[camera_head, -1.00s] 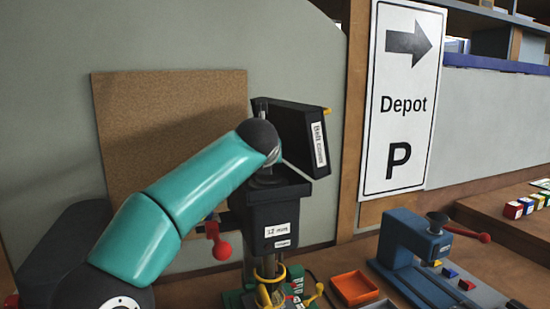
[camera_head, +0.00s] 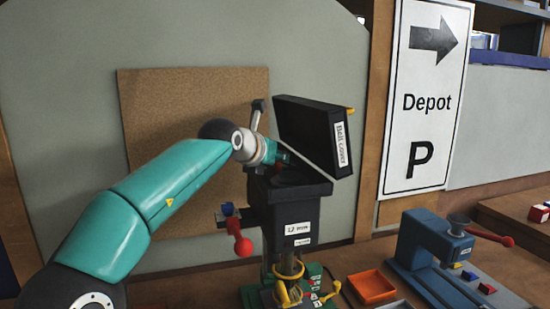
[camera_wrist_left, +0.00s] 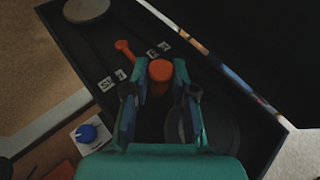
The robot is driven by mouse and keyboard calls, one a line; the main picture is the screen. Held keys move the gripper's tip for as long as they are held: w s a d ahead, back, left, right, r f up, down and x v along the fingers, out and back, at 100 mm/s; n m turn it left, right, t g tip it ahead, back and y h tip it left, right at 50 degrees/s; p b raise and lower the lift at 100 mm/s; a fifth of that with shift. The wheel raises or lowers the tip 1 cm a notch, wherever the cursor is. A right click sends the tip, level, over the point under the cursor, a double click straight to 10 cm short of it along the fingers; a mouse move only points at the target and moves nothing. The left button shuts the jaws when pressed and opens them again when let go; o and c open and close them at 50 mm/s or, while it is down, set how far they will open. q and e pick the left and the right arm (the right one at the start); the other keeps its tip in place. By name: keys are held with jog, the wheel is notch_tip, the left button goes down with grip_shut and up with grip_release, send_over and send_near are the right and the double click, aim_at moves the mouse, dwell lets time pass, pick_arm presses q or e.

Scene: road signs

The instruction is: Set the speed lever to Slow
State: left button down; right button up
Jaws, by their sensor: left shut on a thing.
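The drill press (camera_head: 292,222) stands with its black belt cover (camera_head: 312,130) tilted open. In the left wrist view, an orange lever (camera_wrist_left: 125,48) lies inside the open dark housing (camera_wrist_left: 75,45), with small white letter labels (camera_wrist_left: 107,83) beside it; their words are hard to read. An orange round knob (camera_wrist_left: 160,69) sits between the fingers of my left gripper (camera_wrist_left: 159,90), which is shut on it. Whether knob and lever are one piece is not clear. In the head view my left gripper (camera_head: 284,158) reaches into the housing, its fingertips partly hidden. My right gripper is not in view.
A red-knobbed handle (camera_head: 243,246) juts from the press's left side. A blue machine (camera_head: 435,245) and an orange tray (camera_head: 371,287) stand to the right. A corkboard (camera_head: 190,125) and a Depot sign (camera_head: 428,100) are behind. A blue knob (camera_wrist_left: 86,133) is beside the housing.

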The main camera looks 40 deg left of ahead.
pick_arm(q)
jog(key=shift+f, duration=0.2)
jog(key=c, duration=1.2)
grip_release()
jog(key=shift+r, duration=0.15)
jog(key=shift+s, duration=0.1)
jog(key=shift+s+d+r, duration=0.1)
jog(key=shift+s+r, duration=0.05)
jog(key=shift+s, duration=0.05)
jog(key=v, duration=1.1)
jog(key=shift+s, duration=0.2)
